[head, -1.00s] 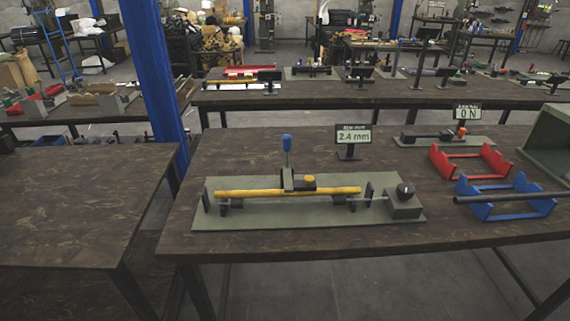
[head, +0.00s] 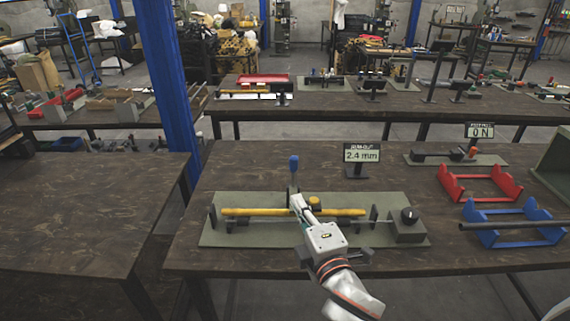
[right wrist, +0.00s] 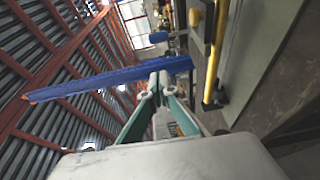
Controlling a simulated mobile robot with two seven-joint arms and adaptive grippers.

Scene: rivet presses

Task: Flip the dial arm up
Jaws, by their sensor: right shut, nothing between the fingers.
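The fixture is a grey-green plate (head: 225,234) on the table, with a yellow rod (head: 252,212) lying across its supports. At its middle stands an upright lever with a blue knob (head: 294,164) and a round yellow cap (head: 315,201) beside it; I cannot tell which part is the dial arm. The cap (right wrist: 193,17) and rod (right wrist: 216,50) also show in the right wrist view. My right gripper (head: 298,203) is shut and empty, its tips at the lever's base in the head view, hiding part of it; contact is unclear. My left gripper is not in view.
A 2.4 mm display (head: 362,153) stands behind the plate. Red (head: 478,187) and blue (head: 514,236) cradles stand further right. The table (head: 70,215) at left is mostly clear.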

